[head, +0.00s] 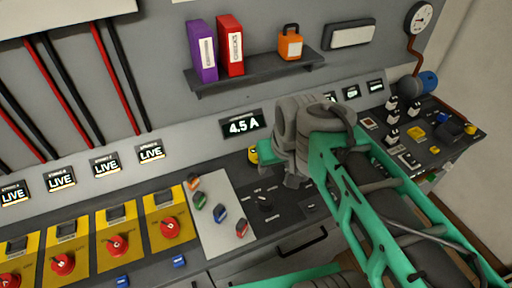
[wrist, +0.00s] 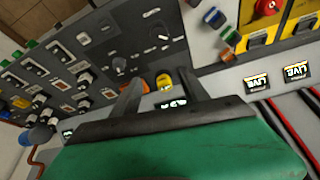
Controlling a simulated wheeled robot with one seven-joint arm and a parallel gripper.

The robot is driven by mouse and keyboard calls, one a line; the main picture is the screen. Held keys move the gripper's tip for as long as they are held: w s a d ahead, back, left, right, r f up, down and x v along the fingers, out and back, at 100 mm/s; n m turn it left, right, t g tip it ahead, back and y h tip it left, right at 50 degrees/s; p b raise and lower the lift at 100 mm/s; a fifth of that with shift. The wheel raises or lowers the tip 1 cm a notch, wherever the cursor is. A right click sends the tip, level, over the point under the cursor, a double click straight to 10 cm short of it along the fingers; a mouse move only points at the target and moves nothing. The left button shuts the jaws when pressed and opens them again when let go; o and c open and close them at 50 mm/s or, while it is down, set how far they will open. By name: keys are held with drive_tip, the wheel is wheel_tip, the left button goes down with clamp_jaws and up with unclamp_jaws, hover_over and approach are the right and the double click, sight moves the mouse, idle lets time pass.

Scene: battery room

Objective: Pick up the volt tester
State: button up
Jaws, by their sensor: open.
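A small yellow device, which looks like the volt tester, stands at the back of the console and shows as a yellow sliver (head: 253,155) beside my gripper (head: 288,178) in the head view. Most of it is hidden there by my wrist. In the wrist view the yellow device (wrist: 163,83) shows between and beyond the fingertips of my gripper (wrist: 158,80). The fingers are open with nothing held. I cannot tell how far the tips are from the device.
Yellow panels with red rotary switches (head: 169,228) line the console at left. A light plate (head: 222,213) with coloured toggles lies beside the gripper. A shelf (head: 255,75) with binders and an orange lantern-like box (head: 291,45) juts from the wall. A display (head: 242,126) reads 4.5 A.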

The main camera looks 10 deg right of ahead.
drive_tip(key=o, duration=0.3)
drive_tip(key=w+f+n+b, duration=0.1)
drive_tip(key=w+f+b, duration=0.3)
drive_tip(key=w+f, duration=0.3)
drive_tip(key=w, duration=0.3)
drive_tip(key=shift+w, duration=0.15)
drive_tip(key=shift+o, duration=0.6)
drive_tip(key=w+d+f+n+y+b, duration=0.1)
drive_tip(key=w+f+b, duration=0.2)
drive_tip(key=w+f, duration=0.4)
drive_tip(key=shift+w, duration=1.2)
drive_tip(key=p+x, duration=0.1)
drive_tip(key=x, duration=0.6)
drive_tip(key=shift+w+a+f+p, duration=0.2)
drive_tip(key=shift+f+p, duration=0.1)
drive_tip(key=shift+p, duration=0.1)
